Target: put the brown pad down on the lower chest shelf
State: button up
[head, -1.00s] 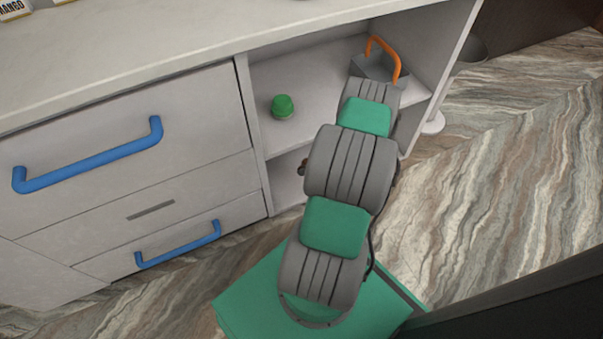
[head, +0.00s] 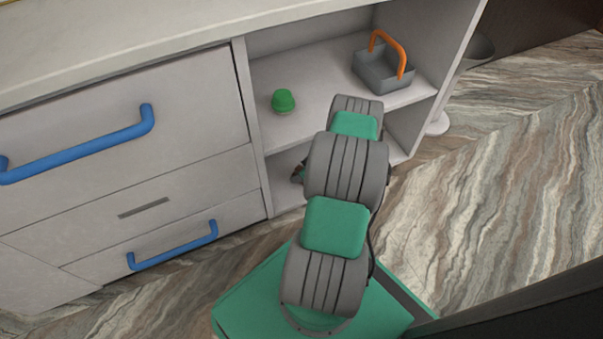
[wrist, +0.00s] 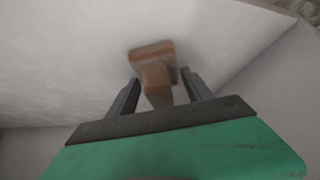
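The brown pad (wrist: 152,52) shows in the wrist view as a flat brown piece with a block-like grip facing me. It lies against a pale surface and looks slightly blurred. My gripper (wrist: 160,77) is open, with one finger on each side of the grip and a gap on both sides. My arm hides most of that spot and my gripper there.
On the upper shelf (head: 315,112) stand a green knob-like item (head: 283,101) and a grey basket (head: 385,72) with an orange handle. Drawers with blue handles (head: 172,246) are at left. A divider (head: 252,125) edges the opening. The floor at right is clear.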

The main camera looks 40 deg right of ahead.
jog(key=shift+o, duration=1.2)
jog(key=shift+r, duration=0.2)
jog(key=p+v, duration=0.5)
jog(key=v, duration=0.7)
jog(key=shift+d, duration=0.1)
